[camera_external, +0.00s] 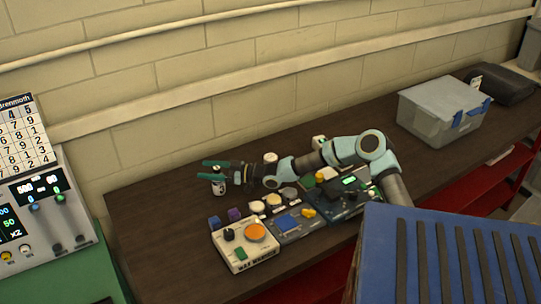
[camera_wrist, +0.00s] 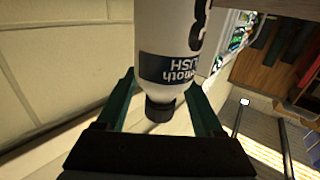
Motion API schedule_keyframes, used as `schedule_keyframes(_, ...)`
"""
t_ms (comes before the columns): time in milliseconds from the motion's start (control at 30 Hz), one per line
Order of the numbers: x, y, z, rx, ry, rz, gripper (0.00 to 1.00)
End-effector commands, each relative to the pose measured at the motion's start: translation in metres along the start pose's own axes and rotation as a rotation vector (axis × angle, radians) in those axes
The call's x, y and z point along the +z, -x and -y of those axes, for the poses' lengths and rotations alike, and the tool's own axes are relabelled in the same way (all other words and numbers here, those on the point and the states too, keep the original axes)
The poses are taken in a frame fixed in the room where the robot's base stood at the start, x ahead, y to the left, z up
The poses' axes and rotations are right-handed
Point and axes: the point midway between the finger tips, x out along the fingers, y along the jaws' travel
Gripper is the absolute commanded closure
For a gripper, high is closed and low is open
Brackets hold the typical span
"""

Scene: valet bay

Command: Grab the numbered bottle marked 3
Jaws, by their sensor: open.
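A white bottle (camera_wrist: 165,35) with a dark label band and a dark cap stands between my fingers in the wrist view, cap end towards my palm. A large dark numeral, partly cut off and looking like a 3, shows on its side. In the external view this bottle (camera_external: 218,188) is small, below and between the green fingertips at the left part of the table. My gripper (camera_wrist: 165,108) is open, one finger on each side of the bottle; I cannot tell whether either touches it. My gripper (camera_external: 217,171) reaches left in the external view.
Other white containers (camera_external: 270,157) (camera_external: 319,141) stand near the wall. Control boxes (camera_external: 250,258) and small blocks (camera_external: 214,223) lie in front of my arm. A grey lidded bin (camera_external: 440,120) stands right. The table's left end (camera_external: 150,220) is clear.

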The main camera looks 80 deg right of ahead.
Motion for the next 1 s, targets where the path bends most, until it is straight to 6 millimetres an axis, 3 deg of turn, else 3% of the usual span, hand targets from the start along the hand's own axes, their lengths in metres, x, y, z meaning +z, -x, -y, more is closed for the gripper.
schedule_keyframes(133,0.0004,0.0002,0.0001,0.0,0.0,0.0,0.33)
schedule_keyframes(733,0.0003,0.0004,0.0002,0.0,0.0,0.0,1.0)
schedule_keyframes(1000,0.0003,0.0005,0.0001,0.0,0.0,0.001,1.0)
